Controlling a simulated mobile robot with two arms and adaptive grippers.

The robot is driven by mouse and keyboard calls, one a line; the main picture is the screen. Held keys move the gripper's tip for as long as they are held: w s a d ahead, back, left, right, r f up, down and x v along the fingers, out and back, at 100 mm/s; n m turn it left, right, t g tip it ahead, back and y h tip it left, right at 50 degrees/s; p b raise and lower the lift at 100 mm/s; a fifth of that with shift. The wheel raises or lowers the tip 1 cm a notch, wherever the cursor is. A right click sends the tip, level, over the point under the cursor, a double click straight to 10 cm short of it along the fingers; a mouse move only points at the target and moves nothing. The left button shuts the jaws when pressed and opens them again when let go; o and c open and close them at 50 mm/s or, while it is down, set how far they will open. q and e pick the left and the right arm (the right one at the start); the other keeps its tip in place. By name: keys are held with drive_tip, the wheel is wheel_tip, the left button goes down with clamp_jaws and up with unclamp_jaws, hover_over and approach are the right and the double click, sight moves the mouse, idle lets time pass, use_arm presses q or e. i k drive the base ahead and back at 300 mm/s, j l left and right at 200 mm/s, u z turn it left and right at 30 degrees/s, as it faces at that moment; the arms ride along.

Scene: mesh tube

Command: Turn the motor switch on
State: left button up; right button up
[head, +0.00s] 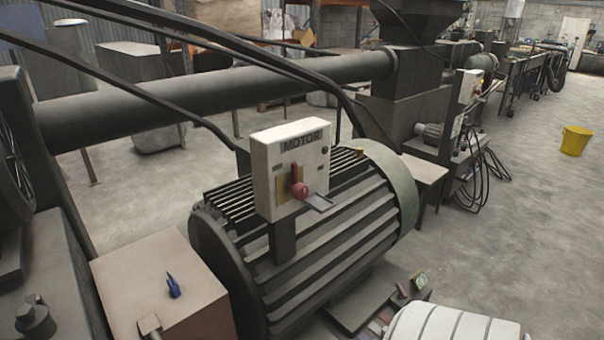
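The motor switch is a red rotary handle (300,189) on a yellow plate, on the front of a pale box marked MOTOR (264,160). The handle stands roughly upright, with its rounded red end low. A flat grey tab (319,202) sticks out beside it at the lower right. Small labels on the box beside the handle are too small to read. The box stands on a bracket at a large finned motor (335,250). Neither of my grippers is in view, and nothing touches the switch.
A thick pipe (220,88) and black cables run behind the box. A brown box (150,275) with a small blue part (173,286) stands at the lower left. A yellow bucket (575,141) stands on open floor at the right.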

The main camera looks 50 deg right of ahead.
sight(299, 191)
drive_tip(key=z, duration=1.5)
